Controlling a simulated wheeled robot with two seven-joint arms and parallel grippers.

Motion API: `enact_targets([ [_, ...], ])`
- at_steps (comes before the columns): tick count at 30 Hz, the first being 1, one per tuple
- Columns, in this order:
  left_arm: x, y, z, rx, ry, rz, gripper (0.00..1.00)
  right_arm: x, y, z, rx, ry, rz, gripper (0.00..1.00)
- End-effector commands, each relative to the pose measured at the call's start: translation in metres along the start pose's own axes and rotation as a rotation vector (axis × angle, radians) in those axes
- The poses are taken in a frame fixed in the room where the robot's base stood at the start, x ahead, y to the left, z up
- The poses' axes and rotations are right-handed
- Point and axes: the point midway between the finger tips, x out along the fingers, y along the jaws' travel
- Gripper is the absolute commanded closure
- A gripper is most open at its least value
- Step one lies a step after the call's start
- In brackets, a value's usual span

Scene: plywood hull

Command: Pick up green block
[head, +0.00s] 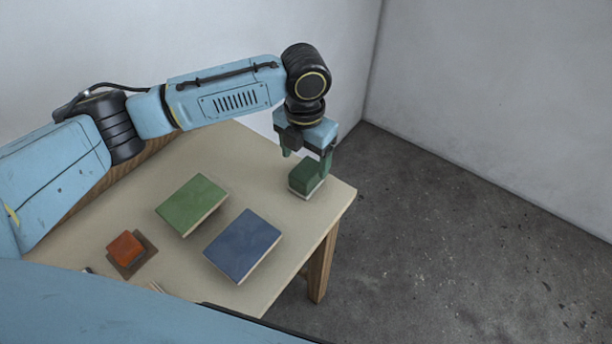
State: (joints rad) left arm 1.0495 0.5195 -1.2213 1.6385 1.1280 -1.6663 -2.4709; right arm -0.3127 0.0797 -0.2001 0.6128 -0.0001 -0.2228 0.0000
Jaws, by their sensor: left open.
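A small dark green block (305,176) with a pale lower edge sits near the right corner of the table. My left gripper (306,164) is above it, pointing down. Its jaws are open, with one finger behind the block to the left and the other by its right side. I cannot tell whether the fingers touch the block. My right gripper is not in view.
On the wooden table (275,205) lie a flat green panel (192,204), a flat blue panel (243,245) and an orange-red block (125,247) on a brown square. Grey walls stand behind. The concrete floor (450,240) at right is clear.

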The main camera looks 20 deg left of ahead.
Motion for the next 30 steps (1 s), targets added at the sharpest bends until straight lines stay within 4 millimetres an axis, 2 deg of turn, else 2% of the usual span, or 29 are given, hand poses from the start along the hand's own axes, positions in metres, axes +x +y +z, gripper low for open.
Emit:
enact_targets([
  [3,0.012,0.000,0.000,0.001,-0.001,-0.001,0.25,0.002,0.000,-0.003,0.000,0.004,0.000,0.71],
  [10,0.027,-0.001,0.001,0.001,0.000,0.000,0.25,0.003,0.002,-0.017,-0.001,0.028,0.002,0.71],
  [18,0.065,-0.002,0.003,0.002,0.000,-0.001,0.25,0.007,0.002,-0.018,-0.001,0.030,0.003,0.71],
  [25,0.067,-0.002,0.003,0.003,-0.002,0.000,0.25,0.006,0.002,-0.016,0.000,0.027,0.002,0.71],
  [26,0.067,-0.002,0.003,0.002,-0.002,0.000,0.26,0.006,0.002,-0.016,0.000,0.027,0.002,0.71],
  [30,0.067,-0.002,0.003,0.002,-0.002,0.000,0.44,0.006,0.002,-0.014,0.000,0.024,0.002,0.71],
])
